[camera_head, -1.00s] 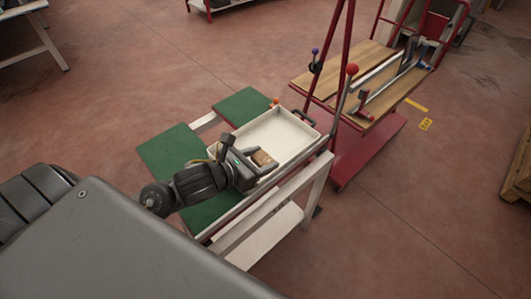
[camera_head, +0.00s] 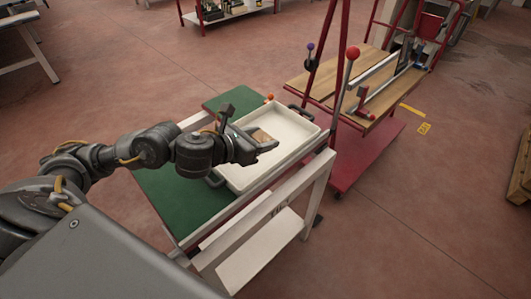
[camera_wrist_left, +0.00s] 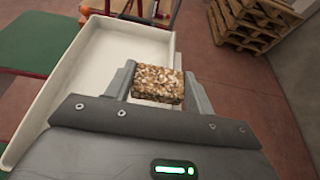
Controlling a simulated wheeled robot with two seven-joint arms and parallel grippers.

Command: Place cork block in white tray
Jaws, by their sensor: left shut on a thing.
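The cork block (camera_wrist_left: 158,84) is a speckled brown block between the two fingers of my left gripper (camera_wrist_left: 160,88) in the left wrist view. In the head view my left gripper (camera_head: 262,145) is over the white tray (camera_head: 303,143), and the cork block (camera_head: 261,135) shows partly behind its fingers. The left gripper is shut on the block. The white tray (camera_wrist_left: 88,72) is shallow and its visible floor is bare. I cannot tell the exact gap between block and tray floor. My right gripper is not in view.
The tray sits on a white-framed table with green mats (camera_head: 190,205). A red-framed cart with wooden boards (camera_head: 320,80) and an upright lever with a red knob (camera_head: 352,53) stands close behind on the right. Wooden pallets (camera_wrist_left: 250,22) stand farther off. Open red floor lies around.

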